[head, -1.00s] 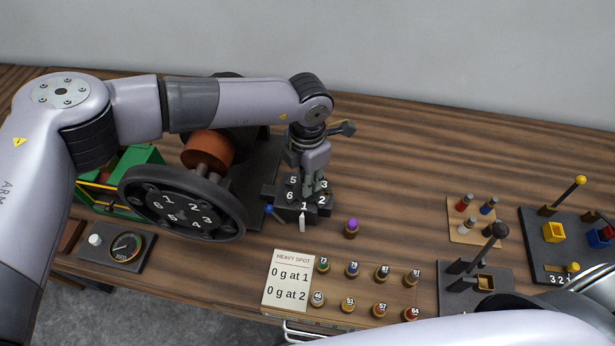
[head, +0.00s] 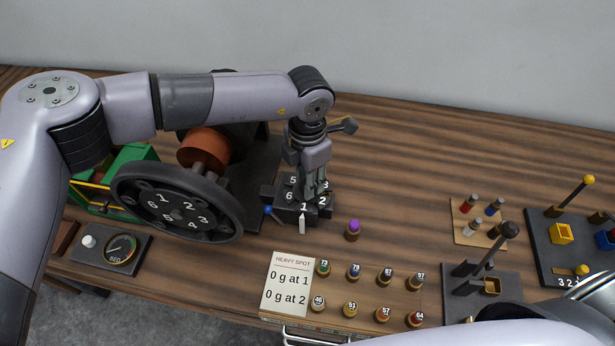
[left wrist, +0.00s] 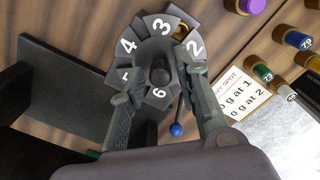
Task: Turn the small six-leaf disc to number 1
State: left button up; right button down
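The small six-leaf disc (head: 297,196) is dark with white numbers; leaf 1 faces the white pointer (head: 302,224) at the front. It also shows in the left wrist view (left wrist: 128,48), with 2 to 6 around a round centre knob (left wrist: 159,72); leaf 1 is hidden behind a finger there. My left gripper (head: 315,194) points down over the disc's right-hand side. In the left wrist view my left gripper (left wrist: 158,72) is open, its fingers apart on either side of the knob. I cannot tell whether they touch the disc. My right gripper is out of view.
A blue-tipped lever (head: 267,209) sits at the disc's left. The large numbered wheel (head: 180,208) stands further left. A purple-topped peg (head: 352,230), a heavy spot card (head: 287,284) and several numbered weights (head: 354,272) lie in front.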

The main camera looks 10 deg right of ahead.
pick_arm(q)
jog(key=shift+o, duration=0.7)
notch_tip(320, 180, up, 12)
dwell(0.9)
